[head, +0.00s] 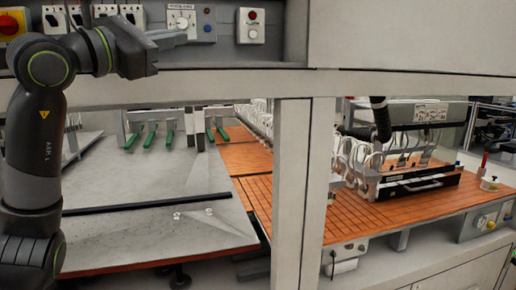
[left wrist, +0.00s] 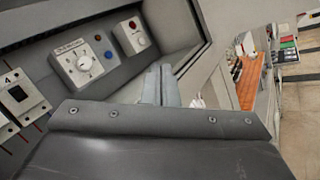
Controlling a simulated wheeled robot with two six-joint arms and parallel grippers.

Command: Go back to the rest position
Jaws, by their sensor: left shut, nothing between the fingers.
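My left gripper (head: 170,39) is raised at the upper left in the head view, in front of the control panel (head: 225,48). Its fingers point right, and it is shut and empty. In the left wrist view the closed fingers (left wrist: 161,86) stand just right of the panel's rotary knob (left wrist: 84,63) and below its red button (left wrist: 133,24). I cannot tell how far the fingertips are from the panel face. My right gripper is not in view.
A grey beam and post (head: 303,180) stand in front of the work area. Behind lie a grey sheet table (head: 150,220) and an orange slatted bed (head: 430,205) carrying a black-fronted machine head (head: 420,187). Green-handled clamps (head: 150,135) stand at the table's back.

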